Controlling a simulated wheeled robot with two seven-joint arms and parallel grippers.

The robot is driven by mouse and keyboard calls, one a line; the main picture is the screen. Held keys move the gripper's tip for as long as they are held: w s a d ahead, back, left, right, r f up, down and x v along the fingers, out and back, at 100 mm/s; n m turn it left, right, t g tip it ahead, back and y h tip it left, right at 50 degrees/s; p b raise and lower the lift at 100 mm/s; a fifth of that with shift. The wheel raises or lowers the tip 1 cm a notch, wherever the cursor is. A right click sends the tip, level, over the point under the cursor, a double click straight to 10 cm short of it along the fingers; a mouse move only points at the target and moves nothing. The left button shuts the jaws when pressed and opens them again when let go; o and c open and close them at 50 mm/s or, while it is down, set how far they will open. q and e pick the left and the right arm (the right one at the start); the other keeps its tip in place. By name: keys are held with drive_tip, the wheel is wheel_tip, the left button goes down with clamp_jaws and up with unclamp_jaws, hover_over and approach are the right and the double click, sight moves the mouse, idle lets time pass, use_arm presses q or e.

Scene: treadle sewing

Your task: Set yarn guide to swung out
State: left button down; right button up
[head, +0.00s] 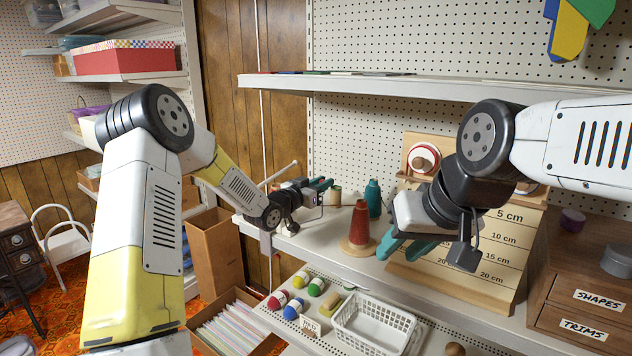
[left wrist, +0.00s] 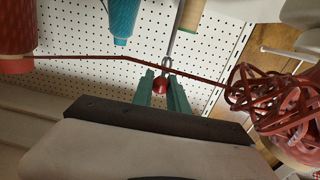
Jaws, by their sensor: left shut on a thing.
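The yarn guide shows in the left wrist view as a thin grey rod (left wrist: 176,42) with a wire loop and a red ball knob (left wrist: 161,86) at its end. My left gripper (head: 322,185) is shut on the knob; its green fingers (left wrist: 164,93) lie on both sides of it. In the head view a pale rod (head: 280,173) rises beside this gripper; I cannot tell whether it is the guide. Red yarn (left wrist: 150,64) runs past the fingers from a red cone (left wrist: 15,30) to a red tangle (left wrist: 275,105). My right gripper (head: 404,249) has its fingers apart, with nothing seen between them.
The red cone (head: 361,222) stands on a round wooden base on the shelf, with a teal cone (head: 373,198) behind it. A wooden measuring board (head: 495,255) stands right of my right gripper. A white basket (head: 375,328) and colored balls lie on the lower shelf.

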use_arm(q)
drive_tip(key=s+d+m+g+h, duration=0.1)
drive_tip(key=s+m+g+h, duration=0.5)
drive_tip(key=g, duration=0.5)
drive_tip(key=shift+s+m+h, duration=0.4)
drive_tip(key=shift+s+m, duration=0.7)
drive_tip(key=shift+m, duration=0.2)
drive_tip(key=c, duration=1.3)
unclamp_jaws()
drive_tip(key=a, duration=0.2)
drive_tip(key=s+a, duration=0.1)
drive_tip(key=a, duration=0.4)
drive_tip(key=shift+s+a, duration=0.15)
drive_tip(key=shift+a, duration=0.2)
